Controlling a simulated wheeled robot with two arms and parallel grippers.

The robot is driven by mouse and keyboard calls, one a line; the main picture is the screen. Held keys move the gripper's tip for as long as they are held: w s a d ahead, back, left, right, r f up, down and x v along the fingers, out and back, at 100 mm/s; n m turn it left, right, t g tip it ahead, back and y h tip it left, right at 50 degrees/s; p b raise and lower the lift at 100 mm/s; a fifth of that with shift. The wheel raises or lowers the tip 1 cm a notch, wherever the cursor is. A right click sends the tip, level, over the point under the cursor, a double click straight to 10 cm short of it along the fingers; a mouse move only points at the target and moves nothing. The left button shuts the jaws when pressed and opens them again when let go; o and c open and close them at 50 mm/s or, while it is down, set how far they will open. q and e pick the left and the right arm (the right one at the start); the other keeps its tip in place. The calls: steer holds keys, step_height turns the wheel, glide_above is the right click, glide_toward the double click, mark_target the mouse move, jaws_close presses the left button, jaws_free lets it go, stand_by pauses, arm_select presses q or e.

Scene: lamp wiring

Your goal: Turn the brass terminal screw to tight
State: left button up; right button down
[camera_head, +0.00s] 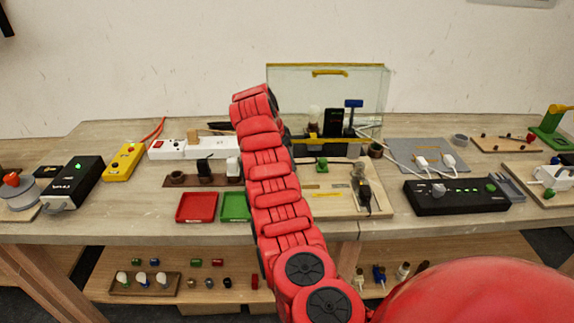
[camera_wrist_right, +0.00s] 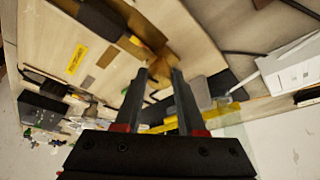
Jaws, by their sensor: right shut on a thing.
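My right gripper (camera_wrist_right: 163,73) points down at a pale wooden board (camera_wrist_right: 115,55) in the right wrist view. Its two dark fingers are close together, shut on a small brass-brown piece at their tips. This looks like the brass terminal screw (camera_wrist_right: 164,68), but it is dim and mostly covered, so its turn cannot be read. In the head view my red right arm reaches up over the bench and hides its own gripper and the screw. The board (camera_head: 335,207) shows to the right of the arm. My left gripper is not in view.
A clear panel (camera_head: 290,83) with a yellow top edge stands behind the board. Red (camera_head: 197,207) and green (camera_head: 234,206) trays lie left of the arm. A black control box (camera_head: 455,197) is on the right. A shelf (camera_head: 215,282) below holds small parts.

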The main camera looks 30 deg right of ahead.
steer(key=shift+m+g, duration=0.3)
steer(key=shift+m, duration=0.4)
steer(key=c, duration=0.5)
jaws_free()
steer(key=p+v, duration=0.5)
steer(key=v, duration=1.2)
steer(key=shift+a+r, duration=0.15)
